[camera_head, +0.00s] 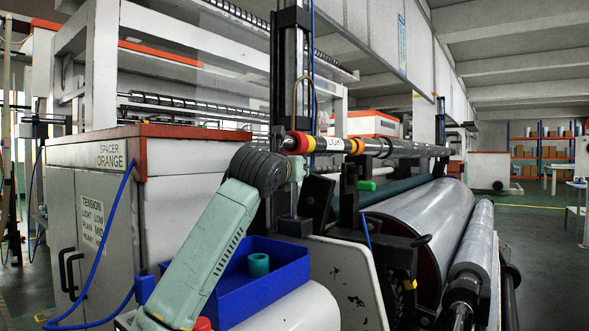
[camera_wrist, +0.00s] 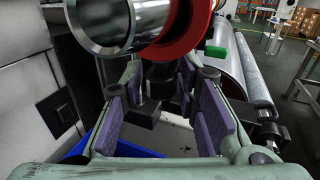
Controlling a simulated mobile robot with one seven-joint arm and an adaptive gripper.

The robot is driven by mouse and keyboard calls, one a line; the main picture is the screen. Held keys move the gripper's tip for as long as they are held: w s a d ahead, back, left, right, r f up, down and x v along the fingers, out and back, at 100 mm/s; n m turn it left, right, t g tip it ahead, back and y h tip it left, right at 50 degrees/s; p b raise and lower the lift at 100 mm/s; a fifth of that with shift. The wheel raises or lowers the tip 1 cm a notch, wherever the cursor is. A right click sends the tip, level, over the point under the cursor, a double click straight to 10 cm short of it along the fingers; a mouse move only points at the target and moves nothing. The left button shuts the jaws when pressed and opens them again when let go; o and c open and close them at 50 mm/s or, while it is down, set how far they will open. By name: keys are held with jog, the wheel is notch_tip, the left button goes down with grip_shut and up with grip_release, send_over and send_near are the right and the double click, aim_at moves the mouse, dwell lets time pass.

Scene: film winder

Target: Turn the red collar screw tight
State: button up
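In the wrist view the red collar (camera_wrist: 192,32) is large at the top, around a shiny metal cylinder (camera_wrist: 105,22). I cannot make out a separate screw on it. My gripper (camera_wrist: 160,88) is open, with purple-padded fingers spread below the collar and nothing visible held between them. In the head view my gripper is largely hidden behind my wrist, just below the collar.
A blue bin (camera_head: 275,262) holding a teal ring (camera_head: 258,265) is below the arm. A cabinet (camera_head: 90,165) labelled SPACER ORANGE stands left. A black vertical column (camera_head: 291,75) rises beside the collar. Large film rolls (camera_head: 430,215) lie right. A green knob (camera_head: 366,186) is below the shaft.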

jog(key=shift+o, duration=1.1)
jog(key=v, duration=1.2)
